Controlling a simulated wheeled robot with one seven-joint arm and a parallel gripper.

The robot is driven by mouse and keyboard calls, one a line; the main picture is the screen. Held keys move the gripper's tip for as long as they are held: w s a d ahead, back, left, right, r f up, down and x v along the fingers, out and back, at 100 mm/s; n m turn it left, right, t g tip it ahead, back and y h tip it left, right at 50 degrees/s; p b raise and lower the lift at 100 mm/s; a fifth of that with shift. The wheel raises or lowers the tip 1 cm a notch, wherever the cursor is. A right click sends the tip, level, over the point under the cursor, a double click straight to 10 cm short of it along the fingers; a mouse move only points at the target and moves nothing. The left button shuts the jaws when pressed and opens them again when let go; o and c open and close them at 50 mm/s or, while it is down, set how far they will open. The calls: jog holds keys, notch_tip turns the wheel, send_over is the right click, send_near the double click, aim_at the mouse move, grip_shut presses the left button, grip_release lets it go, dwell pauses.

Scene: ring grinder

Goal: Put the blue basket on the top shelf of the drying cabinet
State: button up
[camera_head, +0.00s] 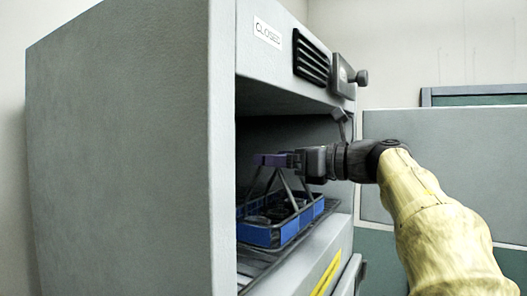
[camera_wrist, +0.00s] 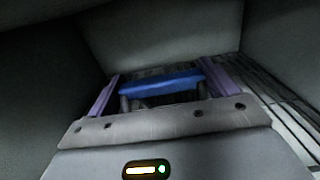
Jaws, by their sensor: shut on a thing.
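The blue basket (camera_head: 281,222) is inside the grey drying cabinet (camera_head: 120,150), over a wire shelf (camera_head: 257,262). Dark parts lie in the basket, and its thin grey handle rises from the sides. My gripper (camera_head: 268,160) reaches in through the open front and is shut on the top of the handle. In the wrist view a blue bar (camera_wrist: 160,84) shows between the purple fingers of my gripper (camera_wrist: 162,92). Whether the basket rests on the shelf or hangs just above it, I cannot tell. The cabinet's left wall hides part of the interior.
The upper front panel with a label (camera_head: 267,32), a black vent (camera_head: 311,57) and a knob (camera_head: 361,77) is above my wrist. A yellow strip (camera_head: 326,272) marks the front below the opening. A grey partition (camera_head: 450,150) stands at the right.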

jog(key=shift+s+d, duration=0.1)
jog(key=p+x, duration=0.3)
jog(key=x, duration=0.1)
jog(key=shift+r, duration=0.1)
dwell(0.3)
jog(key=shift+f, duration=0.3)
jog(key=o, duration=1.4)
jog(key=shift+r, duration=0.1)
